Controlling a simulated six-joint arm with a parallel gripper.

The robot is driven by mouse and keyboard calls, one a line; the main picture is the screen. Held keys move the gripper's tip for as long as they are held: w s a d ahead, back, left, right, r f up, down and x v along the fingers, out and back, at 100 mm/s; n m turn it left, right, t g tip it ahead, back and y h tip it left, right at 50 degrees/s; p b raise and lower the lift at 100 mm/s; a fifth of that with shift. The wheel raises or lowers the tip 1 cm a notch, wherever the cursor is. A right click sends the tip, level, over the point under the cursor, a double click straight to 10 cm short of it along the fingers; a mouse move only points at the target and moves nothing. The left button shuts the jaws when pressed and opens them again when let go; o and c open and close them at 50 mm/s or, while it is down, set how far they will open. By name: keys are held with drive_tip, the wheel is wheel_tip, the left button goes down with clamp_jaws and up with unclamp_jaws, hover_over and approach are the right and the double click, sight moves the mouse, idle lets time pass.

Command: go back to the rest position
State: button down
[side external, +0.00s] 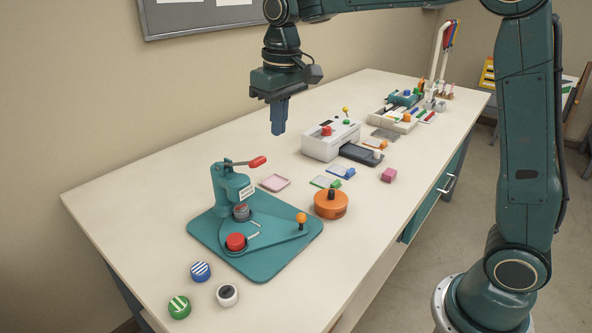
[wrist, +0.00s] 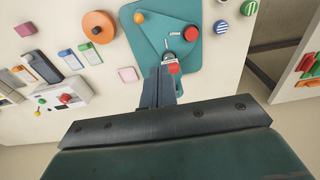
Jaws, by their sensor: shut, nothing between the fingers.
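My gripper (side external: 279,118) hangs pointing down above the table (side external: 130,194), in the air over its back half. Its fingers are shut together with nothing between them. In the wrist view the closed fingers (wrist: 160,88) show at the centre, with the teal press beyond their tips. The gripper touches nothing. The fingertips are clear of the press and the white laminator in the side view.
A teal press (side external: 270,262) with a red-tipped lever stands below. A white laminator (side external: 322,147), an orange round device (side external: 331,204), a pink block (side external: 389,175) and several badges (side external: 201,272) sit around it. The table's left back is clear.

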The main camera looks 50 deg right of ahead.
drive_tip(key=s+d+r+t, duration=0.2)
drive_tip(key=s+r+t, duration=0.1)
drive_tip(key=s, duration=1.2)
drive_tip(key=s+d+f+t, duration=0.1)
drive_tip(key=s+f, duration=0.3)
drive_tip(key=s, duration=0.7)
drive_tip(key=shift+s+f+t, duration=0.2)
drive_tip(key=shift+f+t, duration=0.1)
drive_tip(key=shift+f, duration=0.1)
